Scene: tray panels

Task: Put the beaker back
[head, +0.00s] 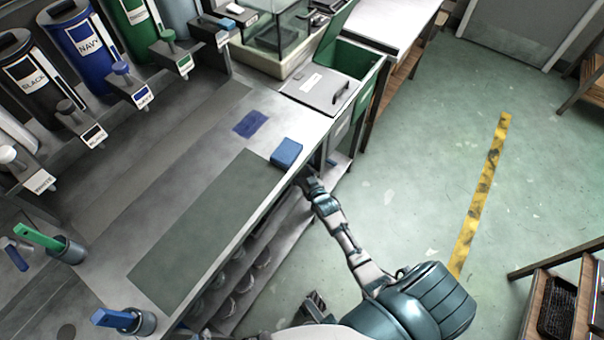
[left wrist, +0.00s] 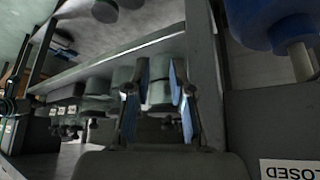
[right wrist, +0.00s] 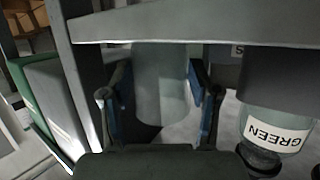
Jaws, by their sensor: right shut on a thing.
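In the right wrist view, my right gripper (right wrist: 158,82) is shut around a translucent grey-green beaker (right wrist: 160,95), with a blue-padded finger on each side. A pale shelf or bench edge crosses just above the beaker. In the head view, my right arm reaches to the bench's front edge beside the blue sponge; its fingers (head: 303,182) are mostly hidden there, and the beaker cannot be made out. In the left wrist view, my left gripper (left wrist: 159,78) is open and empty, with shelf posts and several hanging or standing cups farther off between its fingers.
A cup labelled GREEN (right wrist: 276,130) stands close to the right of the held beaker. In the head view, several round vessels (head: 240,285) sit on the lower shelf. A blue sponge (head: 286,152) and a blue cloth (head: 250,123) lie on the bench. The green floor is open.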

